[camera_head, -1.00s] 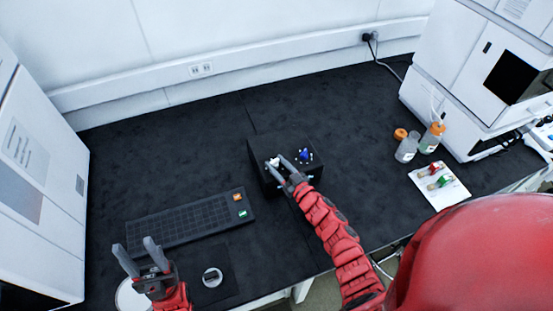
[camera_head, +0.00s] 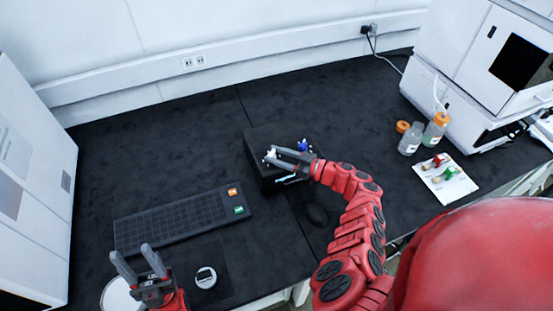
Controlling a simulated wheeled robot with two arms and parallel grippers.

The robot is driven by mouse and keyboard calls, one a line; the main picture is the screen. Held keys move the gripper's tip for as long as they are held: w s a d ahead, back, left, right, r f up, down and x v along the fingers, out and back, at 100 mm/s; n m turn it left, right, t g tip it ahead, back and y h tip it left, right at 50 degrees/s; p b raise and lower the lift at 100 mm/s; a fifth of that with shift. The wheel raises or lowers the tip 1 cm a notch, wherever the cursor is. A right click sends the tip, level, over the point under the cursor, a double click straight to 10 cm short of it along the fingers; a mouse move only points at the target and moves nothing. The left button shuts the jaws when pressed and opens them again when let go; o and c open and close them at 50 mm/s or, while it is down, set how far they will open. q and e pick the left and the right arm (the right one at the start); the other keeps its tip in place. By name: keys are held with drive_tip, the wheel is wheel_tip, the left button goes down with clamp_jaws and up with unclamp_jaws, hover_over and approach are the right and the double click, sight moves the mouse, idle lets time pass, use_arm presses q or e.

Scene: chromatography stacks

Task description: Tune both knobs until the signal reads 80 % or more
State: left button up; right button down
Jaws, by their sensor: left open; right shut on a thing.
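A black box (camera_head: 262,139) stands on the dark bench with two knobs on its top. The white knob (camera_head: 272,154) is at the left, with my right gripper (camera_head: 277,158) shut on it. My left gripper (camera_head: 133,264) is open and empty at the front left, away from the box.
A black keyboard-like panel (camera_head: 170,222) with orange and green keys lies left of the box. A dark mouse (camera_head: 316,213) lies in front. Bottles (camera_head: 434,130) and a white card (camera_head: 459,188) with small fittings are at the right. The bench behind the box is clear.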

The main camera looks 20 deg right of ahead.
idle(0.3)
drive_tip(key=shift+c, duration=1.8)
unclamp_jaws()
drive_tip(key=shift+f, duration=0.1)
drive_tip(key=b+v, duration=0.3)
drive_tip(key=v, duration=1.4)
drive_tip(key=shift+s+d, duration=0.1)
drive_tip(key=shift+s, duration=0.05)
